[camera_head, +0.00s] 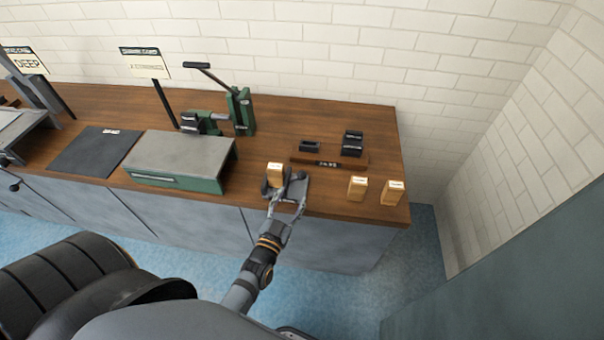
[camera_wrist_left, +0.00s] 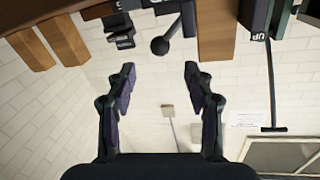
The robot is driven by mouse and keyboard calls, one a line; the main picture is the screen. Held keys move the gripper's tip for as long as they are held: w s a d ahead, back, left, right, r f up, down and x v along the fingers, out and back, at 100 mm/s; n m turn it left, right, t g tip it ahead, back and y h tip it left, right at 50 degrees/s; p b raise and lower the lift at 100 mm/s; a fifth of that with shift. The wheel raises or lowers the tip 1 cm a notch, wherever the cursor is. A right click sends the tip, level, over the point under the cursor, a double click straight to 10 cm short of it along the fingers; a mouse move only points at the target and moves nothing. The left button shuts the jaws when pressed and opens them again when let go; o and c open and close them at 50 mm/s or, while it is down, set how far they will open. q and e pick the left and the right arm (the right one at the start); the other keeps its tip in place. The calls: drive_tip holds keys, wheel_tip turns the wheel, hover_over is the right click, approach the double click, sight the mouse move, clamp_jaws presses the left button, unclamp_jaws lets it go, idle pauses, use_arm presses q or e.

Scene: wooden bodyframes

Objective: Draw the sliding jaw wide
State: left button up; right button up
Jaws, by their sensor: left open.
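A small grey vise-like fixture (camera_head: 301,185) sits near the front edge of the wooden bench. A pale wooden block (camera_head: 275,172) stands at its left side; a wooden block also shows in the left wrist view (camera_wrist_left: 216,30). I cannot make out the sliding jaw clearly, as my gripper covers part of the fixture. My left gripper (camera_head: 286,203) is open and empty at the fixture's front. In the left wrist view, a dark round knob (camera_wrist_left: 160,46) lies just beyond and between my open fingertips (camera_wrist_left: 159,72), apart from both. My right gripper is not in view.
Two wooden blocks (camera_head: 357,188) (camera_head: 392,193) stand to the right. Behind is a wooden rack (camera_head: 304,158) with black pieces (camera_head: 352,149). A green press (camera_head: 241,110) and a grey-topped green box (camera_head: 180,155) stand left. The front bench edge is close.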

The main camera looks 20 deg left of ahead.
sight(302, 175)
use_arm(q)
drive_tip(key=w, duration=0.3)
drive_tip(key=w+p, duration=0.1)
drive_tip(key=w, duration=0.6)
drive_tip(key=shift+a, duration=0.35)
clamp_jaws()
